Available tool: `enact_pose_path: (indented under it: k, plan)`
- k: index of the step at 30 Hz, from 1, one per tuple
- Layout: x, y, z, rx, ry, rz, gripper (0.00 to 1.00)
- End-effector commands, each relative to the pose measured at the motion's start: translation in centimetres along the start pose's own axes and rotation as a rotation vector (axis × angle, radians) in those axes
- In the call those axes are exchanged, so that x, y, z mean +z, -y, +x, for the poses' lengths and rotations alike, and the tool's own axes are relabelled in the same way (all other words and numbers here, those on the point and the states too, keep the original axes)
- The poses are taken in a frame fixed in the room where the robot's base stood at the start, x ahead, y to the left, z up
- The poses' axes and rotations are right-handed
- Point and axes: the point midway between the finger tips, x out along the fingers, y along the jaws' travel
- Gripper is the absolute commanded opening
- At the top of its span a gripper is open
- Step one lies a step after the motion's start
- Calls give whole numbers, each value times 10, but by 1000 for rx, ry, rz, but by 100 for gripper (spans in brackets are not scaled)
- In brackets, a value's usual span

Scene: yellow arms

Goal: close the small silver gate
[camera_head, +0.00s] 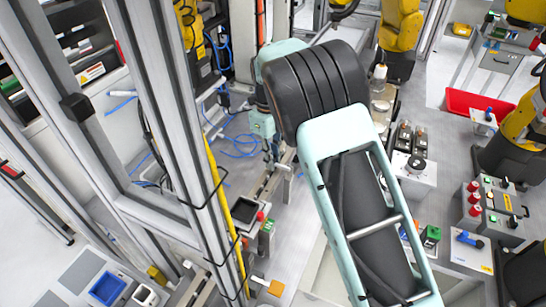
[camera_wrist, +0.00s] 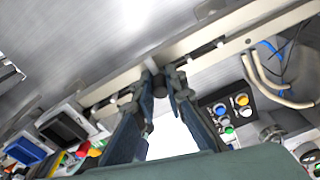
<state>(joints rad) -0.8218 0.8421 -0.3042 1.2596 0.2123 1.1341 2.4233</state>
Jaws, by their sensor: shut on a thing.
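In the wrist view, the two dark fingers of my gripper (camera_wrist: 160,88) come together at a small grey metal piece (camera_wrist: 157,82) where the pale rails meet. This piece is likely part of the small silver gate, but the fingers hide most of it. I cannot tell the gate's angle. In the head view, my gripper (camera_head: 272,150) hangs at the end of my pale green arm, by the narrow conveyor rail. A small silver block (camera_head: 285,170) shows just beside the fingertips there.
A button panel (camera_wrist: 228,110) stands right of the fingers, and a black tray (camera_wrist: 65,125) left. Tall aluminium posts (camera_head: 180,120) rise close to the left of my arm. Blue cables (camera_head: 235,148) lie behind the gripper. A red crate (camera_head: 470,102) is far right.

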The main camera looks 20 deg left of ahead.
Motion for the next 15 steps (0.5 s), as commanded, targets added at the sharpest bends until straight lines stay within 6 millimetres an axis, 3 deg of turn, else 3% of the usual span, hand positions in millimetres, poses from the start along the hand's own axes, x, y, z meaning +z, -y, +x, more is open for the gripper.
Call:
enact_pose_path:
  k: [15]
  plan:
    - [-2,0,5,-12,-60,3,0]
